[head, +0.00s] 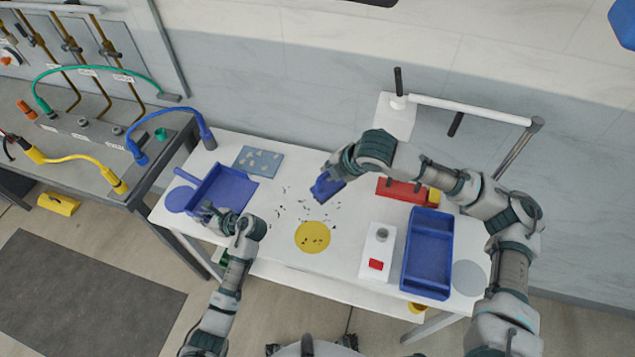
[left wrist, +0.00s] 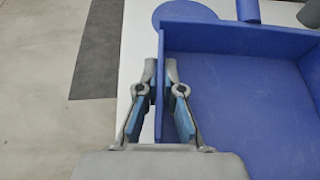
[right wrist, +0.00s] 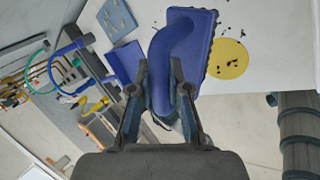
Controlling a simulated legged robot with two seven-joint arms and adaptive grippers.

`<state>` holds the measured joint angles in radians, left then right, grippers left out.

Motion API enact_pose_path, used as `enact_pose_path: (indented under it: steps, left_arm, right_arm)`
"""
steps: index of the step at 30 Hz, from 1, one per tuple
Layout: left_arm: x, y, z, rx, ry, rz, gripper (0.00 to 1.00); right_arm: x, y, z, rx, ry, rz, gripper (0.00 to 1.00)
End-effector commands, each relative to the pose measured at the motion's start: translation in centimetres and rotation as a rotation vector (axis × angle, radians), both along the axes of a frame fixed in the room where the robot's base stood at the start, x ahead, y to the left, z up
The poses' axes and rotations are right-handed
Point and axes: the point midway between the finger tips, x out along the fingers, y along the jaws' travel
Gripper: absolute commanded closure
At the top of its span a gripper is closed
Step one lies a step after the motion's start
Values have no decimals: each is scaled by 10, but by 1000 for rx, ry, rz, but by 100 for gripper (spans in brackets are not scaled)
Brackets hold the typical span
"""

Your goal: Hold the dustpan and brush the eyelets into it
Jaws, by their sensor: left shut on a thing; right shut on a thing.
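The blue dustpan (head: 225,188) lies on the white table at the left. My left gripper (head: 213,212) is shut on its near side wall, and the left wrist view shows the fingers (left wrist: 160,95) on either side of that wall. My right gripper (head: 333,172) is shut on the blue brush (head: 325,188), seen in the right wrist view with its curved handle (right wrist: 172,60) between the fingers. Dark eyelets (head: 304,203) lie scattered on the table between dustpan and brush, and several lie on the yellow disc (head: 313,238). The brush's underside is hidden.
A blue-grey plate with light pieces (head: 258,161) lies behind the dustpan. At the right stand a white box with a red button (head: 377,252), a blue tray (head: 428,262) and a red block (head: 400,190). A bench with coloured hoses (head: 85,140) adjoins at the left.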

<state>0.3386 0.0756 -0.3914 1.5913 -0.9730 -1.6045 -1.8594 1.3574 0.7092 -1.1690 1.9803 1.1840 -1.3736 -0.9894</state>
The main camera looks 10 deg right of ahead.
Motion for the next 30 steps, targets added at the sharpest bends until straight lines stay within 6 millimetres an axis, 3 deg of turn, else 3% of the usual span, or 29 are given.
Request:
enact_pose_path:
  steps: [3,10,24,30]
  left_arm:
    - [-1,0,-3,-3,8,3,100]
    - [-1,-6,-3,3,11,3,100]
    - [-1,-2,-3,0,8,2,100]
    - [-1,-2,-3,0,7,3,100]
  right_arm:
    - [-23,-22,-38,3,7,69,100]
    - [-57,-50,-77,6,-7,176,100]
    - [-61,-46,-125,2,-11,191,100]
    - [-61,-47,-135,3,-10,192,100]
